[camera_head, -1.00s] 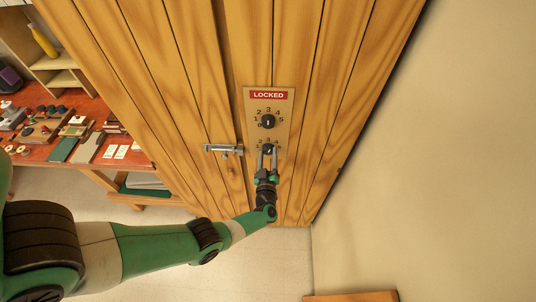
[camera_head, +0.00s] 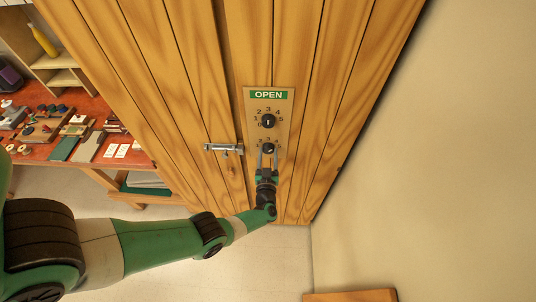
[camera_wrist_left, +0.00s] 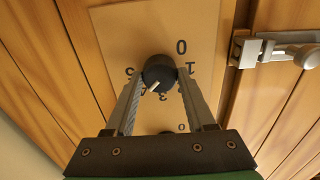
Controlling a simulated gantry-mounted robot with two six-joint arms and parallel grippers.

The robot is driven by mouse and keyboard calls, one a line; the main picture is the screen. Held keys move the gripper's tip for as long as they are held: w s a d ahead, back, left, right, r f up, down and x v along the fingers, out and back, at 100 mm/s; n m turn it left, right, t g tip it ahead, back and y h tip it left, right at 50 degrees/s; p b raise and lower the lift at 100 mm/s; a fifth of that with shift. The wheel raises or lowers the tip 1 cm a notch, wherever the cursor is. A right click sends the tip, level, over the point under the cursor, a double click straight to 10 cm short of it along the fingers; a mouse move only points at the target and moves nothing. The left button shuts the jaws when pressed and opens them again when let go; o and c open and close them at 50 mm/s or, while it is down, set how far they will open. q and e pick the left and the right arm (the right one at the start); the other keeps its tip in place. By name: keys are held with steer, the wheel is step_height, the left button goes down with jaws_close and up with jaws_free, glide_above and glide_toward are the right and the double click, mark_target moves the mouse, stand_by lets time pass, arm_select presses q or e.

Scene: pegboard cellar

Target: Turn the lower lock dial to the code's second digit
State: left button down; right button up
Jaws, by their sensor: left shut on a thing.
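The lock panel (camera_head: 286,120) on the wooden door bears a green OPEN sign (camera_head: 268,95) and two black dials. The upper dial (camera_head: 268,121) has its white mark pointing up at 3. The lower dial (camera_head: 268,148) sits below it. My left gripper (camera_head: 268,152) reaches up to the lower dial with a finger on each side. In the left wrist view my left gripper (camera_wrist_left: 160,74) is shut on the lower dial (camera_wrist_left: 157,68). My right gripper is out of view.
A metal bolt latch (camera_head: 224,149) is on the door just left of the panel; it also shows in the left wrist view (camera_wrist_left: 270,52). A red workbench (camera_head: 90,168) with several small items stands at the left. A plain wall (camera_head: 460,150) is at the right.

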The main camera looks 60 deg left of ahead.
arm_select(q)
steer(key=shift+c, duration=1.2)
jaws_free()
steer(key=shift+s+d+r, duration=0.1)
steer(key=shift+s+d, duration=0.05)
steer(key=shift+d, duration=0.2)
steer(key=p+v, duration=0.3)
steer(key=v, duration=0.7)
steer(key=shift+s+d, duration=0.2)
steer(key=shift+d, duration=0.15)
